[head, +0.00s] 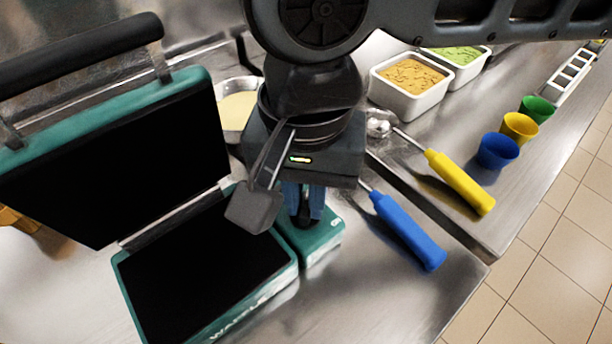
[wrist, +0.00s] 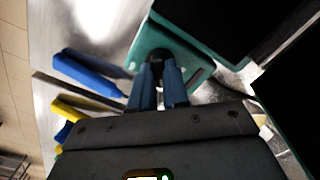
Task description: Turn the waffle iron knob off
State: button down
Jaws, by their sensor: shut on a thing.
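The waffle iron (head: 190,110) is green with black plates, and its lid stands open at the left in the head view. A green control box (head: 318,243) adjoins its lower plate on the right; it also shows in the wrist view (wrist: 150,35). The black knob (head: 304,219) sits on top of this box and shows in the wrist view (wrist: 160,58). My gripper (head: 304,208) points down over the box with its blue fingers shut on the knob; they also show in the wrist view (wrist: 158,75). The fingers partly hide the knob, so its marking cannot be read.
A blue-handled scoop (head: 408,232) lies on the counter just right of the box, and a yellow-handled scoop (head: 460,182) lies beyond it. Blue (head: 498,151), yellow and green cups stand near the right edge. White ice cream tubs (head: 408,90) stand behind.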

aim_at(306, 204)
jog(key=n+p, duration=0.3)
jog(key=n, duration=0.2)
jog(key=shift+r+n, duration=0.1)
jog(key=shift+n, duration=0.2)
jog(key=shift+n+p, duration=0.55)
jog(key=shift+n, duration=1.55)
jog(key=c, duration=1.1)
grip_release()
jog(key=shift+r, duration=3.8)
